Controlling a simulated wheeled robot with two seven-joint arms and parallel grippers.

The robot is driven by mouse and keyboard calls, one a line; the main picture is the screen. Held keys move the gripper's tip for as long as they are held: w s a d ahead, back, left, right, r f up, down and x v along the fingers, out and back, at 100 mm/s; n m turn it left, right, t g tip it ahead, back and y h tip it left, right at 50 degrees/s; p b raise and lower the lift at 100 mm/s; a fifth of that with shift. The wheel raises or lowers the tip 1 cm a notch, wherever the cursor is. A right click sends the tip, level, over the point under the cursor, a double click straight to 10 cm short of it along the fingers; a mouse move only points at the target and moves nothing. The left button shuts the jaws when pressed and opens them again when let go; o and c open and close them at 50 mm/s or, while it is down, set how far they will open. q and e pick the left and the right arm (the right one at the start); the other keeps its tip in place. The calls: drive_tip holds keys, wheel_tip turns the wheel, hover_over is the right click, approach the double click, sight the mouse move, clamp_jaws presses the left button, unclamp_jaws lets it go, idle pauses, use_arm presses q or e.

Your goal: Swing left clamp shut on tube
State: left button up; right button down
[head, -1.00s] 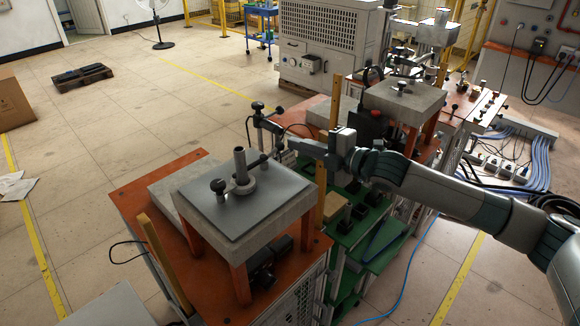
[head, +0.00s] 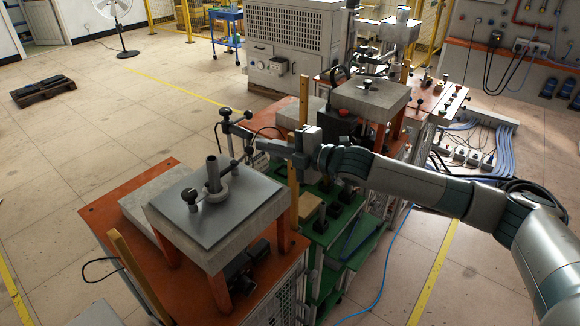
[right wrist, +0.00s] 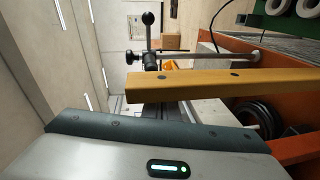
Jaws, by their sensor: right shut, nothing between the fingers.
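The upright metal tube (head: 213,174) stands in a round collar on the grey plate of the near workbench. A black-knobbed fitting (head: 190,197) is beside it on the plate. The left clamp (head: 235,129), with black knobs, stands behind the tube at the bench's back edge; its dark arm reaches toward the tube, and I cannot tell whether it touches. In the right wrist view the clamp's lever and black knob (right wrist: 148,20) show beyond a yellow bar. My right gripper (head: 259,146) is shut and empty, close to the clamp's right side; contact is unclear. My left gripper is out of view.
A yellow post (head: 304,105) rises beside my right gripper, and the yellow bar (right wrist: 210,84) crosses the right wrist view. A green shelf unit (head: 345,245) stands below my right arm. A second concrete-topped stand (head: 370,96) is behind. Open floor lies left.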

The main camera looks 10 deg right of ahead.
drive_tip(key=b+v, duration=0.4)
drive_tip(key=v, duration=1.3)
drive_tip(key=shift+b, duration=0.4)
drive_tip(key=shift+s, duration=0.15)
idle(0.3)
